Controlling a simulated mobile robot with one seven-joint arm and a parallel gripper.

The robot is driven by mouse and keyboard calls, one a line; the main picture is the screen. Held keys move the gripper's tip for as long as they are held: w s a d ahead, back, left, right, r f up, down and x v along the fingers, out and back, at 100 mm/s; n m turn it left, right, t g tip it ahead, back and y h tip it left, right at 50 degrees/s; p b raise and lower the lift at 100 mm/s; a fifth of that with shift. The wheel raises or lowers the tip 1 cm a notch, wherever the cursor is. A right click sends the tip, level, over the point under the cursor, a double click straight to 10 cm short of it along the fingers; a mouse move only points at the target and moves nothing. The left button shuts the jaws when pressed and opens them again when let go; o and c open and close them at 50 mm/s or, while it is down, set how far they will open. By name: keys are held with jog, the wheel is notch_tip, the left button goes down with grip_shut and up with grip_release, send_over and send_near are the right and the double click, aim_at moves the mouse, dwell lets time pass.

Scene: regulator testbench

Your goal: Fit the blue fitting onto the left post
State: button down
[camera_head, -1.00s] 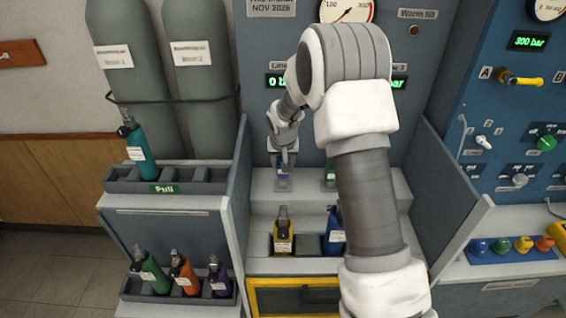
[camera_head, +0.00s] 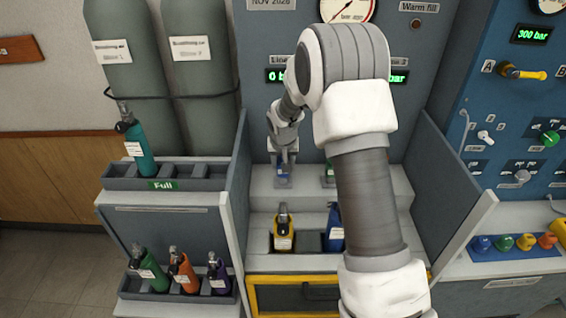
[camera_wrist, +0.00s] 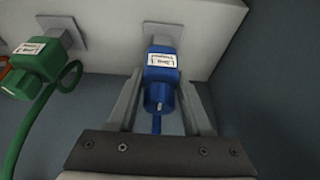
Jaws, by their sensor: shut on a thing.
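My gripper (camera_wrist: 160,108) is shut on the blue fitting (camera_wrist: 161,72), a block with a white label, with one finger on each side of it. A blue hose runs from the fitting toward my palm. The fitting is close to a grey square plate (camera_wrist: 163,33) on a pale surface. A post there is not clearly visible, so I cannot tell whether the fitting is around it or apart from it. In the head view my gripper (camera_head: 284,158) points down at the bench's upper step, with the blue fitting (camera_head: 282,177) at its tips.
A green fitting (camera_wrist: 38,60) with a green hose sits beside another square plate (camera_wrist: 62,30). Below the step stand a yellow cylinder (camera_head: 283,232) and a blue cylinder (camera_head: 334,230). Grey side panels (camera_head: 240,200) bound the bench. My arm hides part of its right side.

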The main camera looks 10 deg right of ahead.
jog(key=shift+f, duration=0.15)
jog(key=shift+c, duration=1.2)
grip_release()
jog(key=v, duration=1.7)
jog(key=shift+r, duration=0.25)
